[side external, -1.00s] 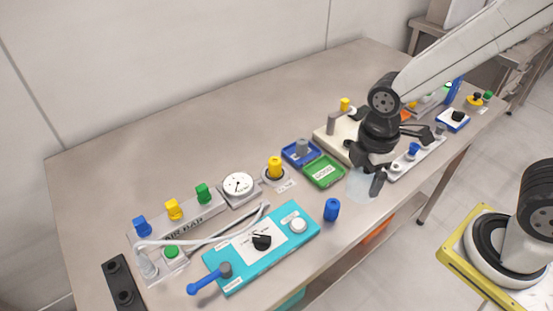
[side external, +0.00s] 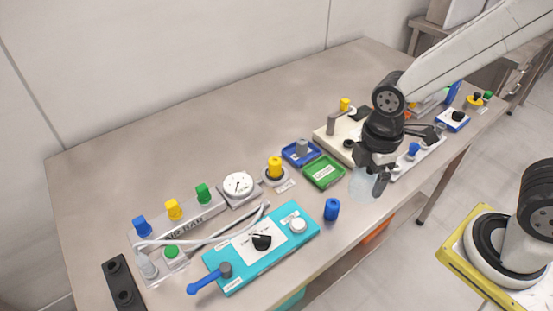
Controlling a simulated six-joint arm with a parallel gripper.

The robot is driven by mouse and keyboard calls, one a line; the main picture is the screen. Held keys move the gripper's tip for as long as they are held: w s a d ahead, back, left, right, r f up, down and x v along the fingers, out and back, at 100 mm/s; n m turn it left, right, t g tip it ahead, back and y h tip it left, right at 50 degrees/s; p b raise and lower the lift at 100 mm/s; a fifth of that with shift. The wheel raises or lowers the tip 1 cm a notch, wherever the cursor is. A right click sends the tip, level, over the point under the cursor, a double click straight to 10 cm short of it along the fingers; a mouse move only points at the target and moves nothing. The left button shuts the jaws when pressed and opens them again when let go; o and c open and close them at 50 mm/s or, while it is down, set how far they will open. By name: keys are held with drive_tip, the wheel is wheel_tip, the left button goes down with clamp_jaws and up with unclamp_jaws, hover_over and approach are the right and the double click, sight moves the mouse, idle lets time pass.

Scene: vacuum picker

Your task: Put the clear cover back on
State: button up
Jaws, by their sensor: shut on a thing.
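The clear cover (side external: 362,184) is a pale, see-through piece at the front edge of the bench, just right of the green tray. My gripper (side external: 379,178) is shut on the clear cover, with its fingers pointing down. The cover hangs at or just above the bench top; I cannot tell whether it touches. The cream-coloured base unit (side external: 329,140) with a grey post stands behind my gripper. My gripper and wrist hide part of that unit and the grey strip beside it.
A green tray (side external: 324,172) and a blue tray (side external: 300,153) lie left of my gripper. A blue cylinder (side external: 331,209) stands near the front edge. A teal control box (side external: 262,246) with a blue lever is further left. The back of the bench is clear.

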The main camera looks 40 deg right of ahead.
drive_tip(key=w+a+f, duration=0.1)
drive_tip(key=w+a, duration=0.2)
drive_tip(key=w, duration=1)
hover_over(275, 160)
wheel_tip(275, 160, down, 4)
drive_tip(key=shift+f, duration=0.1)
drive_tip(key=shift+f, duration=3.15)
drive_tip(key=shift+f, duration=0.15)
drive_tip(key=o, duration=0.9)
